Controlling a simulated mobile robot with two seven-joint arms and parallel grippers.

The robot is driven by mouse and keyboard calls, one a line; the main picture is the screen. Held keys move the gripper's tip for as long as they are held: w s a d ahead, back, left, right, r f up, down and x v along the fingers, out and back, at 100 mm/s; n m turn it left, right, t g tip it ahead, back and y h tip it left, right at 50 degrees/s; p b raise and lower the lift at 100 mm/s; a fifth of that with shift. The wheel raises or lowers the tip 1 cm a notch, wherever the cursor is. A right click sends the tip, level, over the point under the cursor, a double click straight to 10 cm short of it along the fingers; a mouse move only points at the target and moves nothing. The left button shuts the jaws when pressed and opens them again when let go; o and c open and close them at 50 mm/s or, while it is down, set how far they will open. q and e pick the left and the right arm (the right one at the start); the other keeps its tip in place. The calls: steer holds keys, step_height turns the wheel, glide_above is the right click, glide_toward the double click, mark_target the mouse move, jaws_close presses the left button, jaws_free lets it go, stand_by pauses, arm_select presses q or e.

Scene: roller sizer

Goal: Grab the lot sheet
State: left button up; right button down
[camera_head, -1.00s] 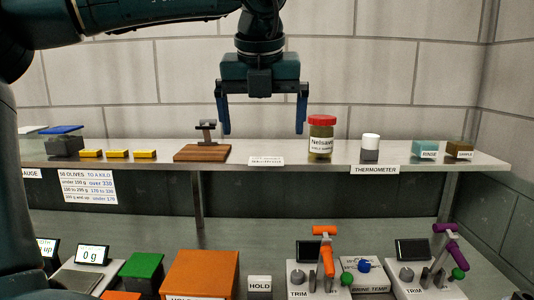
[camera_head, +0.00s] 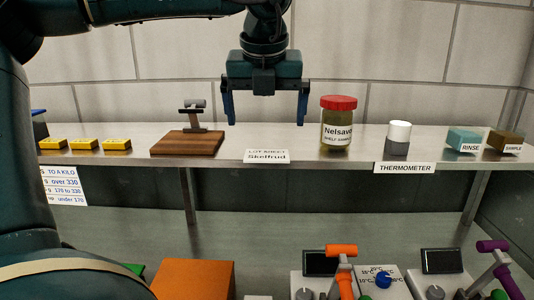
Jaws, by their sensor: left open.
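The lot sheet (camera_head: 267,156) is a small white card at the front edge of the shelf (camera_head: 225,146), with "LOT SHEET" and "Skelfrud" printed on it. My left gripper (camera_head: 266,122) hangs above and behind it, pointing down, with its two blue fingers wide apart and nothing between them. The fingertips are apart from the card and look to be near the shelf's back part. My right gripper does not show.
Left of the card stands a wooden block with a metal stand (camera_head: 188,142); right of it, a red-lidded jar (camera_head: 338,124). Further right are the thermometer (camera_head: 398,138) and the rinse (camera_head: 464,139) and sample blocks (camera_head: 505,141). Below are orange (camera_head: 342,251) and purple levers (camera_head: 492,246).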

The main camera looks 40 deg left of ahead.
mark_target(267, 155)
arm_select(q)
steer(key=p+x, duration=0.1)
steer(key=x, duration=0.7)
steer(key=shift+w+f+p, duration=0.1)
steer(key=shift+p, duration=0.3)
steer(key=c, duration=0.9)
